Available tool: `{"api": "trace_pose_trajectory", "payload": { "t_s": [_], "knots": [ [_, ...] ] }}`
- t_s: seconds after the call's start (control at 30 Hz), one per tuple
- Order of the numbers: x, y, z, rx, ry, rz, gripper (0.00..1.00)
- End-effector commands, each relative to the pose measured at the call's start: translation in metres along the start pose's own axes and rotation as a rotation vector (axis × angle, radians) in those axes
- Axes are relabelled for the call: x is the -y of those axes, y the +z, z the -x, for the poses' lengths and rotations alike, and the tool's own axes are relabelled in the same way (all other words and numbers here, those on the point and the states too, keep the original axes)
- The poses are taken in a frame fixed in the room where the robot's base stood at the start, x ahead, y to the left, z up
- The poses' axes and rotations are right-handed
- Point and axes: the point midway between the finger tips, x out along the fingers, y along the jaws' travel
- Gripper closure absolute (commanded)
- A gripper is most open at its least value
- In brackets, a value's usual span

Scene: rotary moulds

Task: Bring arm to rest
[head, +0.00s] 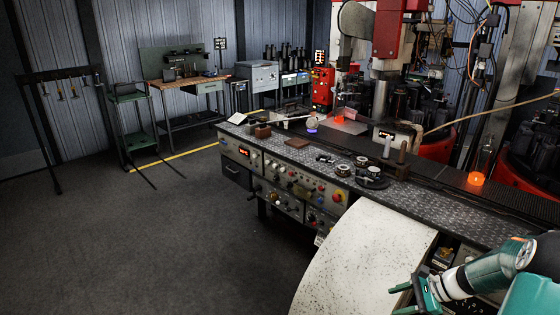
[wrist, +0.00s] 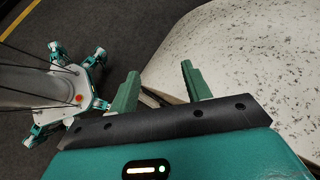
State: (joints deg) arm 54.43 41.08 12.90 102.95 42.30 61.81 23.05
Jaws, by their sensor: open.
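My gripper (head: 408,292) shows at the lower right of the head view, at the end of my teal and white arm. In the wrist view my gripper (wrist: 160,88) has its two green fingers spread well apart, with nothing between them. It is open and empty. In the head view it is by the lower right edge of a pale speckled curved panel (head: 365,255); in the wrist view this panel (wrist: 245,50) lies beyond the fingers. I cannot tell the gap between them. My own body and legs show at the left of the wrist view.
A long workbench (head: 440,212) with a control panel (head: 290,185) runs across the right. A glowing orange piece (head: 476,179) stands behind it near the red machines. A wooden bench (head: 188,82) and a rack (head: 60,75) stand at the back left. The dark floor (head: 170,235) at left is clear.

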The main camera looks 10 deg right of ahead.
Motion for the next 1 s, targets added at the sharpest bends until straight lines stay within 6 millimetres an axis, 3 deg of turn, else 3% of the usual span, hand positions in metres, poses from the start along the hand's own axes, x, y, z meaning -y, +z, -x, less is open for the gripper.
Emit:
{"api": "trace_pose_trajectory", "payload": {
  "t_s": [0.03,0.1,0.5,0.8,1.0],
  "knots": [
    [0.003,0.024,0.002,-0.035,0.038,0.072,0.52],
    [0.003,0.051,0.005,-0.082,0.086,0.165,0.52],
    [-0.024,0.198,0.023,-0.319,0.314,0.704,0.52],
    [-0.069,0.285,0.042,-0.476,0.420,1.108,0.52],
    [-0.105,0.328,0.056,-0.570,0.458,1.374,0.52]
  ]
}}
